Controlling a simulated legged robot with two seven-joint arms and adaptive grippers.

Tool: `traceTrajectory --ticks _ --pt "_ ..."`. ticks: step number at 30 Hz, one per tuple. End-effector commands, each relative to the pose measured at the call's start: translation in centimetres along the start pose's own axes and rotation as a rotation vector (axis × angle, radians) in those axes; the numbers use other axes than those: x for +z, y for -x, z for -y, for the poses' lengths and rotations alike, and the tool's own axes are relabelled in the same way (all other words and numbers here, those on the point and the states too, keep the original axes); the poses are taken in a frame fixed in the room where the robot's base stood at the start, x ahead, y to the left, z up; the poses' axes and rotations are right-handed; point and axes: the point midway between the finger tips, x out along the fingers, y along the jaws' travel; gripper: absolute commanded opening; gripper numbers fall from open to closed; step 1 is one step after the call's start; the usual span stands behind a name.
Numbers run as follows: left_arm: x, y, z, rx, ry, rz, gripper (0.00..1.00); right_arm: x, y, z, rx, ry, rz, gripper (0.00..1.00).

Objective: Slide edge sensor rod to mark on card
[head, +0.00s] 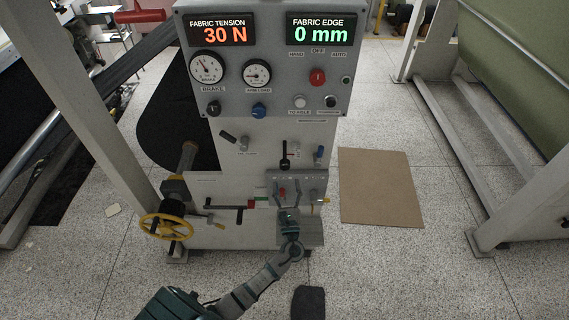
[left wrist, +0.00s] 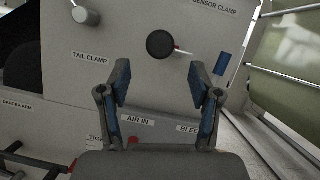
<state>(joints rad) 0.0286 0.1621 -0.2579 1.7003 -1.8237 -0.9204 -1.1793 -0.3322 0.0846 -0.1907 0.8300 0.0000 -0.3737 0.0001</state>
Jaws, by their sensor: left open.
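My left gripper (head: 290,217) is in front of the lower part of the machine. In the left wrist view its two fingers (left wrist: 160,82) are apart with nothing between them. Beyond the fingertips is a round black knob (left wrist: 160,44) with a thin, red-marked rod beside it; the knob also shows in the head view (head: 284,163). I cannot tell whether this is the edge sensor rod. A SENSOR CLAMP label (left wrist: 215,7) is above, and a blue handle (left wrist: 222,63) is to the right. I cannot make out a marked card. My right gripper is not in view.
The panel reads FABRIC TENSION 30 N (head: 224,34) and FABRIC EDGE 0 mm (head: 321,34). A yellow handwheel (head: 166,227) is at the lower left. Levers stand close to my left gripper. A brown sheet (head: 380,187) lies on the floor to the right.

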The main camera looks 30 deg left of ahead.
Motion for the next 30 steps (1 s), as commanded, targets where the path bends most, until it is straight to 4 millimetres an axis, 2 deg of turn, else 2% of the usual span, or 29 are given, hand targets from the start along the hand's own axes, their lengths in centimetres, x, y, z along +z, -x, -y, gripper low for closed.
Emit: traceTrajectory --ticks 1,3,10,15,23,24,30 --pt "0.3 -1.4 0.1 0.001 0.000 0.005 0.64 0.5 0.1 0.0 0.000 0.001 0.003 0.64" --pt "0.3 -3.0 0.1 0.001 0.001 0.003 0.64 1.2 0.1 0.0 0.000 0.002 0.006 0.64" --pt "0.1 -6.8 0.0 0.001 0.000 0.001 0.64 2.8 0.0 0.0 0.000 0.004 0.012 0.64" --pt "0.0 -8.0 0.0 0.000 0.000 0.000 0.64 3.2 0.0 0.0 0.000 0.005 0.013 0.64" --pt "0.0 -8.1 -0.1 0.000 0.000 -0.001 0.64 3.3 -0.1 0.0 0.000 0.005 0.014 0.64" --pt "0.0 -8.1 -0.1 0.000 0.000 -0.001 0.61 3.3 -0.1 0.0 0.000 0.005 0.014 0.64" --pt "0.0 -8.1 0.0 0.000 0.000 -0.001 0.11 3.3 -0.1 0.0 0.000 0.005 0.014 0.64"
